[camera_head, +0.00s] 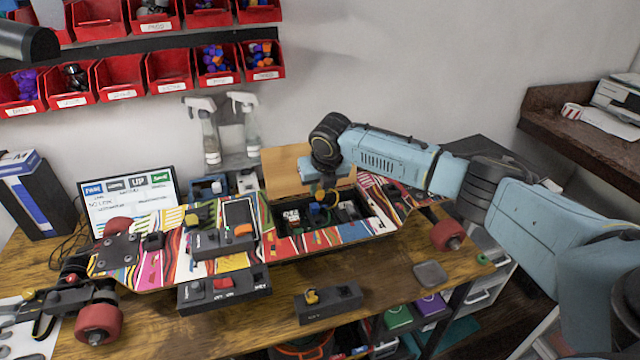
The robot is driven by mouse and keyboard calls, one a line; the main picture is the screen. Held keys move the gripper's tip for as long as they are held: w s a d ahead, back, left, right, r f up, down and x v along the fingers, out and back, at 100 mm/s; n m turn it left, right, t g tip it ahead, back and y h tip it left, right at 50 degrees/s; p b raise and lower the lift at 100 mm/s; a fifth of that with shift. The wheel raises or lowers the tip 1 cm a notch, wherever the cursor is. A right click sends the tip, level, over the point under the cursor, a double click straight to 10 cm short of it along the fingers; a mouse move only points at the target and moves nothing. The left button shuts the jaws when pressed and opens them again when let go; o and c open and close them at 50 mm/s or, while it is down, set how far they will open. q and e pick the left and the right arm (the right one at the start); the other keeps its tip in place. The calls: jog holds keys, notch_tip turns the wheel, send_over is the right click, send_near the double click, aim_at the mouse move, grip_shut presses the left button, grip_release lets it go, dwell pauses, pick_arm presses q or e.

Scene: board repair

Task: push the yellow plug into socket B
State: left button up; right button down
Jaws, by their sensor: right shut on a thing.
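My right gripper (325,192) comes in from the right and points down into the open electronics bay (347,212) of the patterned skateboard (165,262). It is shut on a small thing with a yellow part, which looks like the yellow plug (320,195). The fingers hide most of it. The bay holds dark parts and coloured wires just below the fingertips. I cannot make out which socket is B, or whether the plug touches one. My left gripper is not in view.
The bay's wooden-coloured lid (284,168) stands upright behind it. Grey switch boxes sit on and before the board, one with a red switch (224,285), another with a yellow knob (312,297). A screen (128,200) and spray bottles (246,122) stand behind. The table's front right is mostly clear.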

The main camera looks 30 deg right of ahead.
jog(key=shift+f+b, duration=0.75)
jog(key=shift+f, duration=2.2)
jog(key=shift+f, duration=0.65)
jog(key=shift+f, duration=0.4)
jog(key=shift+f+p, duration=0.15)
jog(key=shift+p, duration=0.2)
dwell(0.5)
jog(key=shift+f, duration=0.5)
dwell(0.8)
jog(key=c, duration=1.2)
grip_release()
jog(key=shift+o, duration=0.5)
